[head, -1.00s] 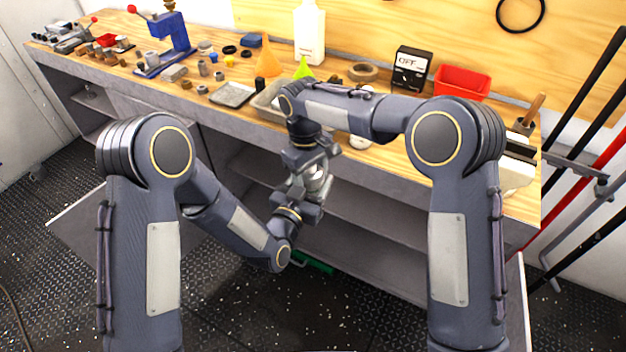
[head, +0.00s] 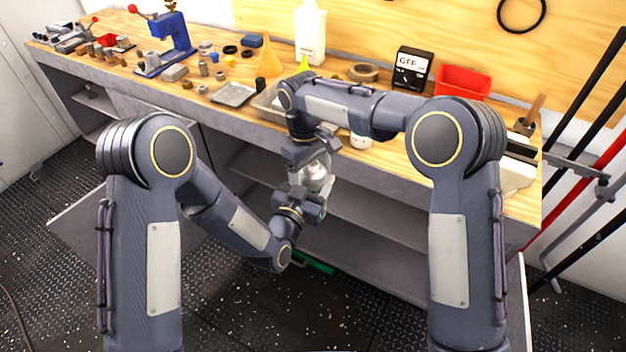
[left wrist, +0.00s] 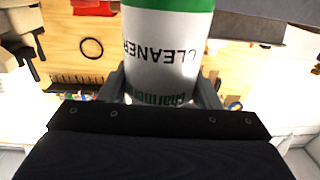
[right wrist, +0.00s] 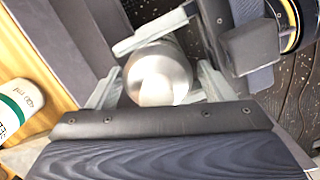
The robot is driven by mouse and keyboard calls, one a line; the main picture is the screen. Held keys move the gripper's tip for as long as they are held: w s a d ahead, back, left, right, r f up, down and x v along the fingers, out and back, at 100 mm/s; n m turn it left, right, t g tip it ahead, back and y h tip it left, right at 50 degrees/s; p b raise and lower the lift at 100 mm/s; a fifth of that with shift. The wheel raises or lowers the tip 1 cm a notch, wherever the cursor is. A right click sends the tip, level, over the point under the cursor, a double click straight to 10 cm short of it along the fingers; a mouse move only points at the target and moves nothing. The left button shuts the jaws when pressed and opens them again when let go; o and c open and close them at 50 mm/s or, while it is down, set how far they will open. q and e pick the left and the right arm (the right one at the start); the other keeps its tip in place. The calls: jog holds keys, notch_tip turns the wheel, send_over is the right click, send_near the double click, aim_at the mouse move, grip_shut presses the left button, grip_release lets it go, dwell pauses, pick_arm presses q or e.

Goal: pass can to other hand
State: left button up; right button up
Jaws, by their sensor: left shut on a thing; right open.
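The can (left wrist: 165,52) is white with a green band and the word CLEANER upside down in the left wrist view. My left gripper (left wrist: 160,92) is shut on it, a finger on each side. In the head view the can (head: 316,178) shows as a small pale patch between my two grippers, in front of the bench. In the right wrist view its round silver end (right wrist: 158,78) faces the camera. My right gripper (right wrist: 163,88) is open, with its fingers on either side of that end. Whether they touch it I cannot tell.
Another white can (right wrist: 16,108) stands on the bench, partly hidden by my right arm in the head view (head: 360,139). A red bin (head: 463,82), a black OFF box (head: 411,68) and a tray (head: 233,94) are on the bench. Open shelves lie below.

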jog(key=r, duration=0.6)
jog(key=w+a+r, duration=0.1)
jog(key=r, duration=0.3)
jog(key=s+d+r+m+t+y, duration=0.1)
jog(key=s+d+r+m+y, duration=0.15)
jog(key=s+d, duration=0.45)
jog(key=s+d+r+m+t+y, duration=0.15)
jog(key=s+d+r, duration=0.3)
jog(key=d, duration=0.45)
jog(key=s+d+f+m+t, duration=0.1)
jog(key=s+f+m+t, duration=0.1)
jog(key=s+f, duration=0.3)
jog(key=s+d+f+m+t, duration=0.2)
jog(key=s+f+m, duration=0.2)
jog(key=s, duration=1)
jog(key=shift+f+y, duration=0.4)
jog(key=shift+f, duration=0.1)
